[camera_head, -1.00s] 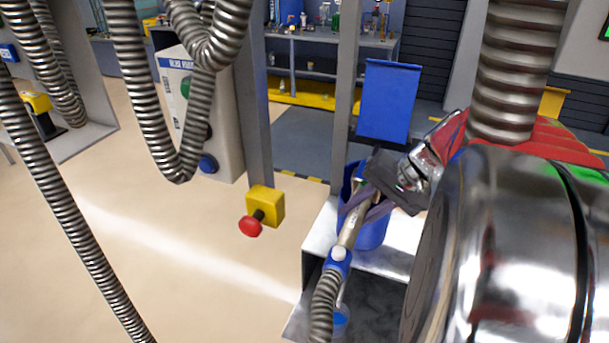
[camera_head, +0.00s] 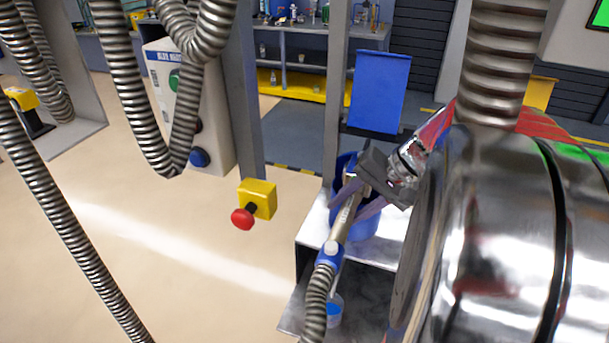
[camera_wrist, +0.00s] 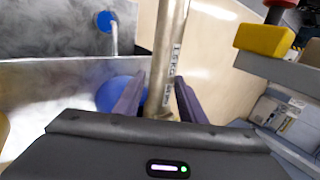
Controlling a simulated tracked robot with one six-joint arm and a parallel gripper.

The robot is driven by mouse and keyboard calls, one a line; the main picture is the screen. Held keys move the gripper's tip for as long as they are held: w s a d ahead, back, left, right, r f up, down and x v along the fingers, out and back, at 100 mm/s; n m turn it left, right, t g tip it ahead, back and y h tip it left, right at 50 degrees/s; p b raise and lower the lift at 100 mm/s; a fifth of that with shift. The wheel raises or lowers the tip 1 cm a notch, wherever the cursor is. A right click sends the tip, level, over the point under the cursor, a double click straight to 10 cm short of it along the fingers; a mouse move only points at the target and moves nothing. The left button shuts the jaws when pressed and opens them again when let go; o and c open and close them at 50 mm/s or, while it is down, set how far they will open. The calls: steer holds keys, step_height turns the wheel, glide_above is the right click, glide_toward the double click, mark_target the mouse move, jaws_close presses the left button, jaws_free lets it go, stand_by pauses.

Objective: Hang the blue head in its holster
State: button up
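The blue head is a slim silver tube (camera_head: 344,222) with a blue collar (camera_head: 330,254) and a ribbed hose below it. It stands tilted in front of a blue bucket (camera_head: 365,226) on a metal ledge. My gripper (camera_head: 358,197) has its purple fingers on either side of the tube. In the wrist view the tube (camera_wrist: 166,60) runs between my fingertips (camera_wrist: 161,88), which look closed on it. A blue round piece (camera_head: 334,312) shows below the ledge; a blue disc with a silver stem (camera_wrist: 106,22) shows in the wrist view. I cannot tell which piece is the holster.
A yellow box with a red button (camera_head: 257,198) is on a post to the left. A white cabinet (camera_head: 208,110) and hanging ribbed hoses (camera_head: 105,70) stand further left. The metal ledge (camera_head: 316,228) is close under the bucket. Open floor (camera_head: 180,270) lies at the left.

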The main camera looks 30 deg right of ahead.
steer(key=shift+o, duration=1.2)
steer(key=shift+f, duration=0.1)
steer(key=v, duration=1.4)
steer(key=shift+w+a, duration=0.1)
steer(key=a+f+n+h, duration=0.2)
steer(key=a+f+n, duration=0.2)
steer(key=a, duration=0.8)
steer(key=a+f+n+h, duration=0.2)
steer(key=a+f+n, duration=0.3)
steer(key=a, duration=0.8)
steer(key=shift+f+n, duration=0.2)
steer(key=shift+n, duration=0.5)
